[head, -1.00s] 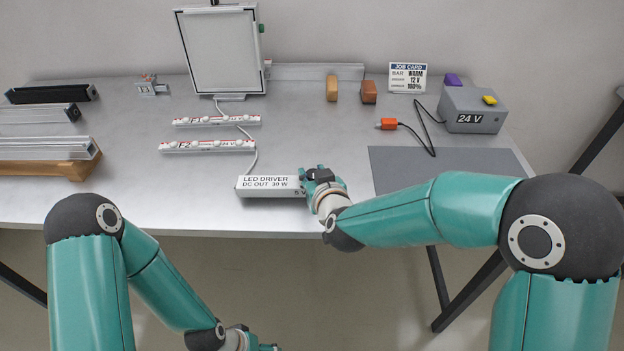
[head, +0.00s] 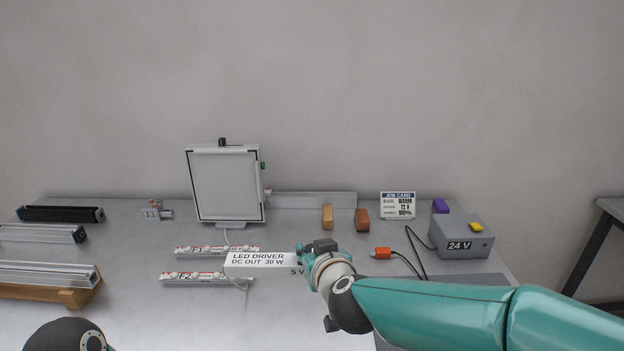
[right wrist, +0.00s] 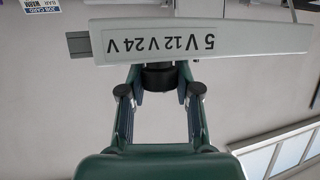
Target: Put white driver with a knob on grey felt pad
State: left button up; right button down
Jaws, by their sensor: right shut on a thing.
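The white LED driver (head: 258,261) is a long white box lettered "LED DRIVER DC OUT 30 W". In the head view my right gripper (head: 311,252) is shut on its right end and holds it up in front of the two light bars. The grey felt pad (head: 450,280) lies at the right of the table, mostly hidden behind my right arm. My left gripper is out of view.
A grey 24 V supply box (head: 455,240) with an orange plug (head: 381,253) on a black cable stands behind the pad. Light bars (head: 205,278) lie under and left of the driver. A framed light panel (head: 226,185) and two small blocks (head: 327,217) stand at the back.

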jog(key=s+d+f+m+h, duration=0.1)
jog(key=s+d+f, duration=0.1)
jog(key=d+f, duration=0.3)
jog(key=s+d+f+m+h, duration=0.2)
jog(key=d+f, duration=0.4)
jog(key=d, duration=0.8)
jog(key=shift+s+d+h, duration=0.2)
jog(key=shift+d+h, duration=0.05)
jog(key=shift+h, duration=0.05)
jog(key=shift+f, duration=0.1)
